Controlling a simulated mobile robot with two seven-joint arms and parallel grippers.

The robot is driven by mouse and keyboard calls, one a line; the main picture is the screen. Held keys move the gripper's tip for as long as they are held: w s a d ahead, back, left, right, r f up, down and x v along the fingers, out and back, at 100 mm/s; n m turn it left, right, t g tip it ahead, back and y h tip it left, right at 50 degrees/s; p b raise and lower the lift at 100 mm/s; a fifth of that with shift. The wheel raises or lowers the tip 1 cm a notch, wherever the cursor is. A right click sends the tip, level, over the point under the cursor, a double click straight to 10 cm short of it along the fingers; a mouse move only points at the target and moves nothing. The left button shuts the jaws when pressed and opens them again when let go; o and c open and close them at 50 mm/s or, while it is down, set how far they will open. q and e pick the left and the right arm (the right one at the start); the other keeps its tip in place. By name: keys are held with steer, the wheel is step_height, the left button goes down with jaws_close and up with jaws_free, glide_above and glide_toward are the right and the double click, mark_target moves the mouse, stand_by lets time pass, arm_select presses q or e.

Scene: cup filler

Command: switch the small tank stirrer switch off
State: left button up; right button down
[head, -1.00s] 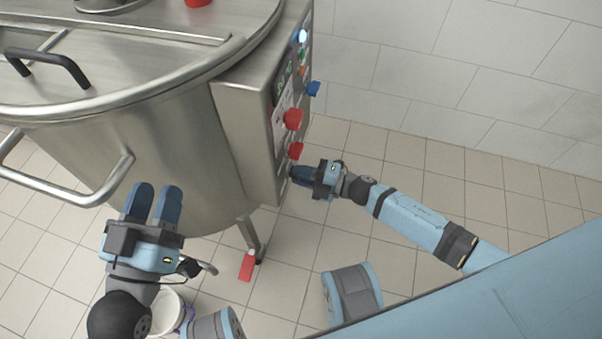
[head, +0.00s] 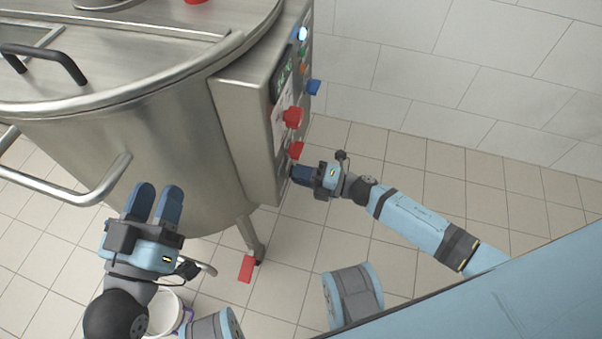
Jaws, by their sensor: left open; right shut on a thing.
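The small tank (head: 150,160) is a round steel vessel with a control box (head: 245,135) on its right side. The box's panel carries red knobs (head: 292,117), one above another (head: 296,150), a blue knob (head: 314,87) and small lit buttons near a green display. Which of them is the stirrer switch I cannot tell for sure. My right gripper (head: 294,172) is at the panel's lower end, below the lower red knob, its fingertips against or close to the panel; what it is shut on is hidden. My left gripper (head: 153,190) is open and empty in front of the tank wall.
A steel handle rail (head: 85,195) sticks out from the tank at the left. A white bucket (head: 165,312) stands on the floor below my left arm. A tank leg with a red tag (head: 247,268) stands below the box. The tiled floor to the right is clear.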

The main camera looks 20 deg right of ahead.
steer(key=c, duration=1.2)
jaws_free()
steer(key=shift+o, duration=0.2)
arm_select(q)
steer(key=shift+a+f+g+y+p, duration=0.35)
steer(key=shift+f+y+p, duration=0.2)
steer(key=shift+p, duration=0.7)
arm_select(e)
steer(key=v, duration=1.4)
arm_select(q)
steer(key=shift+r, duration=0.3)
